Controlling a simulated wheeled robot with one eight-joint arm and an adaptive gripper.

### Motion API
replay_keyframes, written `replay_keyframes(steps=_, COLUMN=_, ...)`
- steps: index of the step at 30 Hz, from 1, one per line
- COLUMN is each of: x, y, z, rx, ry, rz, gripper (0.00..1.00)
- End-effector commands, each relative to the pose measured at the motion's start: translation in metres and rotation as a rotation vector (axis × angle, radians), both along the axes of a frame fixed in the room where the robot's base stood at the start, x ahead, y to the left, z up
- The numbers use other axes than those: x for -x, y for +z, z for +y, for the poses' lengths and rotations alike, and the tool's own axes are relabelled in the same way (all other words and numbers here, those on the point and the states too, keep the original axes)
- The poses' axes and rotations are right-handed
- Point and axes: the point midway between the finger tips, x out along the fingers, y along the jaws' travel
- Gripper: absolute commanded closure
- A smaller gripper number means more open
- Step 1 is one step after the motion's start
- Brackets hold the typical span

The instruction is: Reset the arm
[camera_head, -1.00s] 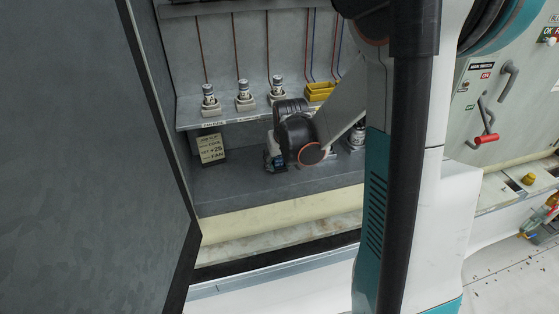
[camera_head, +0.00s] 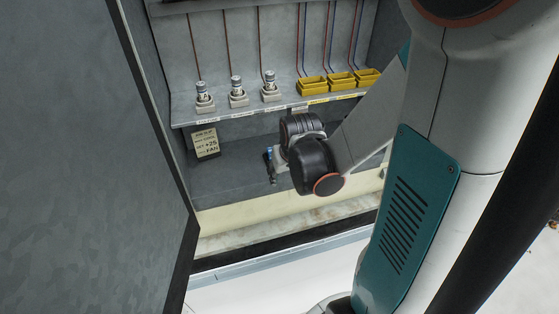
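My arm comes down from the upper right and reaches toward the open cabinet. Its dark wrist joint is in front of the cabinet's lower bay. My gripper (camera_head: 271,166) shows only as a small dark and blue part at the left of the wrist. The wrist hides most of it, so I cannot see whether it is open or shut, or whether it holds anything.
A shelf (camera_head: 245,114) in the cabinet carries three grey fuse-like posts (camera_head: 237,92) and three yellow trays (camera_head: 341,82). A note card (camera_head: 205,143) leans in the lower bay. A grey door panel (camera_head: 80,160) fills the left. White floor (camera_head: 260,285) lies in front.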

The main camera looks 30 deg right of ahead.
Motion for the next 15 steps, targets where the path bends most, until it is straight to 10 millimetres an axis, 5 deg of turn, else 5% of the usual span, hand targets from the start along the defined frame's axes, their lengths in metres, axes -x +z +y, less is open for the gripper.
replay_keyframes(steps=15, x=0.01, y=-0.0004, z=0.0027, rx=0.0, ry=0.0, rz=0.0, gripper=0.56)
